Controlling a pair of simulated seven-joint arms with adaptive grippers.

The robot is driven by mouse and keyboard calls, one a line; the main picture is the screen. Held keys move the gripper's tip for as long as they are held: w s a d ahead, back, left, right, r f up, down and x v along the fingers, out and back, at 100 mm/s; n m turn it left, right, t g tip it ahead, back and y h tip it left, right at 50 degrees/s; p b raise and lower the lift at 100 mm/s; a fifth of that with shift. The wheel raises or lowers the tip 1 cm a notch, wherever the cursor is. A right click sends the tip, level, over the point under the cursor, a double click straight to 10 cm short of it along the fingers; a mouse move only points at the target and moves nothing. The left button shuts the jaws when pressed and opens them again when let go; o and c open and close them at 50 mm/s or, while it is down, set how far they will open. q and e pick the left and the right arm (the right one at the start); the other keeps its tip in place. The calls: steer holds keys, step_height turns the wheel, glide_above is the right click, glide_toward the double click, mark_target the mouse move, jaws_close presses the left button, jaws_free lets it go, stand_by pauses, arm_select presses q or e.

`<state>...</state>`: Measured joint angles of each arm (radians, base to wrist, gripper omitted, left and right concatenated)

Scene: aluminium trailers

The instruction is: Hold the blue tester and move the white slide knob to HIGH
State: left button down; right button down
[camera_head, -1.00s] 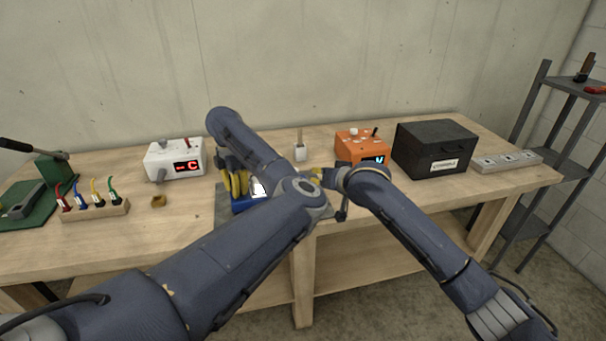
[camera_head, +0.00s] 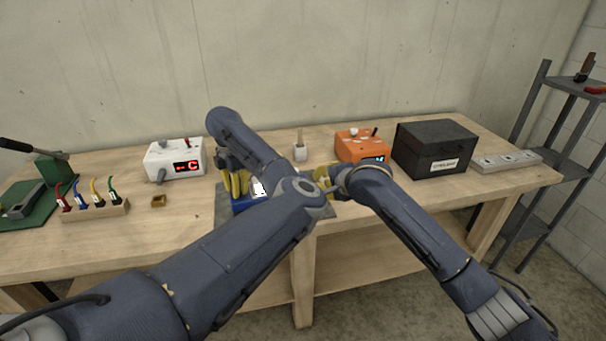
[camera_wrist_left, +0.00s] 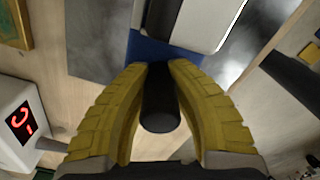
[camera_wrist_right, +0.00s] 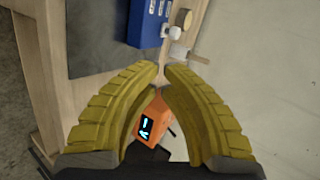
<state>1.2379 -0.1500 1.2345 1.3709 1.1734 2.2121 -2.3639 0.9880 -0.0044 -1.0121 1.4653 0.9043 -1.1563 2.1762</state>
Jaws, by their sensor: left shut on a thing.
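The blue tester (camera_head: 250,203) stands on the bench, largely hidden behind my left arm in the head view. My left gripper (camera_wrist_left: 160,68) is shut around its black upright handle (camera_wrist_left: 160,108). In the right wrist view the tester's blue side (camera_wrist_right: 146,25) shows, with a small white knob (camera_wrist_right: 172,32) at its edge; I cannot read any marking. My right gripper (camera_wrist_right: 161,68) is apart from the tester, to its right in the head view. Its fingertips are close together with a narrow gap and nothing seen between them.
An orange meter (camera_head: 362,146) and a black box (camera_head: 435,148) stand right of my right gripper. A white cup with a stick (camera_head: 300,152) is behind. A white meter (camera_head: 175,160), a brass cup (camera_head: 158,201) and a rack of coloured leads (camera_head: 95,209) are left.

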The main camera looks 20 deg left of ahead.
steer(key=x, duration=1)
steer(key=shift+w+a, duration=0.3)
steer(key=shift+a, duration=0.1)
steer(key=shift+w+a, duration=1)
steer(key=shift+a, duration=0.15)
steer(key=shift+w+a+r, duration=0.2)
steer(key=shift+w+a, duration=0.2)
steer(key=shift+w, duration=0.1)
steer(key=shift+w+a+f, duration=0.1)
steer(key=shift+w+a, duration=0.15)
steer(key=shift+a+f, duration=0.1)
steer(key=shift+f, duration=0.05)
steer(key=shift+s, duration=0.1)
